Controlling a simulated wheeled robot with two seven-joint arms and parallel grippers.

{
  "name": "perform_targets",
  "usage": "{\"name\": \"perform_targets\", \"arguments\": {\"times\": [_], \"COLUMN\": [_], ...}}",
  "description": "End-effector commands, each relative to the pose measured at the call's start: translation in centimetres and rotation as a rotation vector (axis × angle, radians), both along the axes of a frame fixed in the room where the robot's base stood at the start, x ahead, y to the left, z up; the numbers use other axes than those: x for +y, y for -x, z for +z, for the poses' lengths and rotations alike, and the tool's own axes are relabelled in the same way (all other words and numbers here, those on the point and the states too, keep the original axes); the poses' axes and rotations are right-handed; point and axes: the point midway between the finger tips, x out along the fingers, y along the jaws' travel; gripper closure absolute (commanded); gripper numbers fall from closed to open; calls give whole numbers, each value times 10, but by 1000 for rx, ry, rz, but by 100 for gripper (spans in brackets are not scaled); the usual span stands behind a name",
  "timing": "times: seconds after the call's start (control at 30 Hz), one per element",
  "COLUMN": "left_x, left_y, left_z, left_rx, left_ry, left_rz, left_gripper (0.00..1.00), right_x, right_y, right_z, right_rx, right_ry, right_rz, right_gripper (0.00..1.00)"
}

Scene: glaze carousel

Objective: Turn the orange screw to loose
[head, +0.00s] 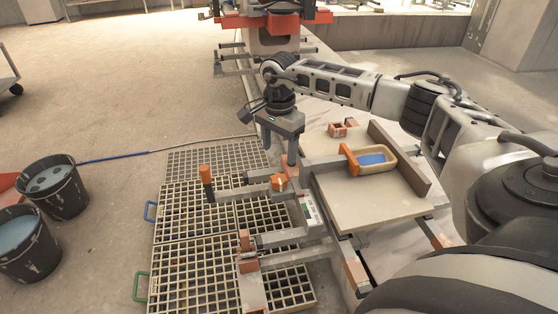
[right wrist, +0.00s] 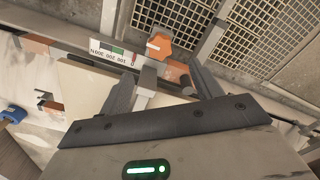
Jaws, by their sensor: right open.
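The orange screw (head: 279,183) is a faceted knob on the near clamp, beside a small printed force scale (head: 308,208). In the right wrist view the orange screw (right wrist: 158,45) shows a pale pointer mark, with the scale (right wrist: 115,53) to its left. My right gripper (head: 291,156) points down just above and beside the knob in the head view. In the right wrist view the right gripper (right wrist: 163,78) has its fingers spread, with the knob beyond the tips and a grey bar between them. It holds nothing. My left gripper is not in view.
An upright orange handle (head: 206,175) stands left of the knob. Floor grates (head: 190,250) lie below. Two dark buckets (head: 58,190) stand at the left, where the floor is mostly free.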

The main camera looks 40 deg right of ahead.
Motion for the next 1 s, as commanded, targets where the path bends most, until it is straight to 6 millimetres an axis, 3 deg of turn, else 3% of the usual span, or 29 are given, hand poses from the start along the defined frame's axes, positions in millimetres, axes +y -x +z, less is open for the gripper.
{"name": "perform_targets", "arguments": {"times": [0.1,0.33,1.0], "left_x": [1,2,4], "left_y": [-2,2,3], "left_z": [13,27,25], "left_rx": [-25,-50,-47], "left_ry": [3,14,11], "left_rz": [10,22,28], "left_gripper": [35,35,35], "right_x": [0,0,1], "right_y": [-1,0,0], "right_z": [29,56,60], "right_rx": [-3,-2,0], "right_ry": [-1,-1,-2], "right_rz": [1,1,1], "right_gripper": [35,35,35]}}
